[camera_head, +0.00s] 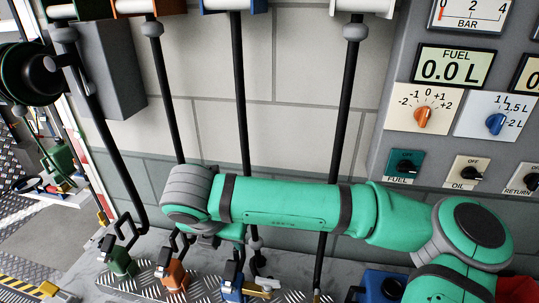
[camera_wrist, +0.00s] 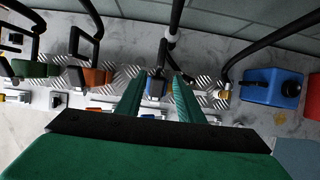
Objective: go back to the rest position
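My gripper (camera_wrist: 158,80) points at the tray with its two green fingers apart. A blue block (camera_wrist: 155,87) shows between the fingers, with a gap on each side, and I see nothing held. In the head view my green arm reaches across from the right, and its far end is low beside the wall. The fingers are hidden there. The blue block also shows in the head view (camera_head: 232,291), just below my wrist. Black hoses (camera_head: 243,100) hang down in front of the wall.
A green block (camera_head: 120,262) and an orange block (camera_head: 174,275) with black handles stand on the chequered metal tray (camera_head: 205,290). A blue can (camera_wrist: 270,87) stands to the right. A grey panel (camera_head: 400,165) with dials and knobs is at the right. Hoses hang close around my arm.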

